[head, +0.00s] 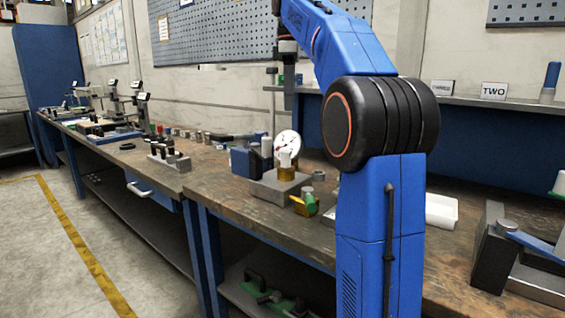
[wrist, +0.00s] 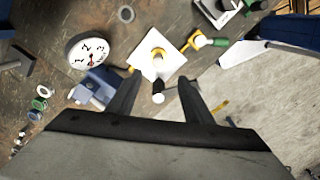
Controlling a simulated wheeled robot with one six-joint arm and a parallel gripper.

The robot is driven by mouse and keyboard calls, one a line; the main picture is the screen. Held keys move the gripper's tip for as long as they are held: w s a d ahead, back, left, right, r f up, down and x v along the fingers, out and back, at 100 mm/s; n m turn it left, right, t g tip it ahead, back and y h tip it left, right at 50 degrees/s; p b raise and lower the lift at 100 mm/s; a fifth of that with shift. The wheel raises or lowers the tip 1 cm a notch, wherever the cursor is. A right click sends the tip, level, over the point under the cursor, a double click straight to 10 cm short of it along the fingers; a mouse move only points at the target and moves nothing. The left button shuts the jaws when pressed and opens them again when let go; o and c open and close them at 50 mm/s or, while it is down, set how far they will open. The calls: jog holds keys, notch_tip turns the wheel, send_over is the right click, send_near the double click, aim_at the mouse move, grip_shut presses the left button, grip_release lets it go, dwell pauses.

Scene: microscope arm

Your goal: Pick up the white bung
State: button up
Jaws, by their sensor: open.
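The white bung (head: 285,159) stands upright on a brass fitting (head: 286,173) on a grey metal block (head: 275,192) on the workbench. In the wrist view, a pale block top (wrist: 146,68) carries a yellow ring with a white centre, which looks like the bung (wrist: 158,53) from above. My gripper (wrist: 160,79) is open, its two dark fingers spread. In the head view my gripper (head: 289,100) hangs above the bung, apart from it. A small black and white piece (wrist: 158,98) shows between the fingers; I cannot tell what it is.
A round dial gauge (head: 288,141) and a blue block (head: 243,162) stand close beside the bung. A yellow and green valve (head: 304,204) lies in front of the block. Several fixtures line the bench at the left.

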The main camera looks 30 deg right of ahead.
aim_at(285, 150)
notch_tip(285, 150, down, 12)
jog(key=shift+r, duration=0.15)
jog(key=shift+w+a+f, duration=0.1)
jog(key=shift+w+f, duration=0.05)
jog(key=shift+f, duration=0.8)
jog(key=shift+w+a+f, duration=0.1)
jog(key=shift+w+f, duration=0.05)
jog(key=shift+f, duration=0.75)
jog(key=shift+w+a+f, duration=0.1)
jog(key=shift+w+f, duration=0.05)
jog(key=shift+f, duration=0.8)
grip_shut()
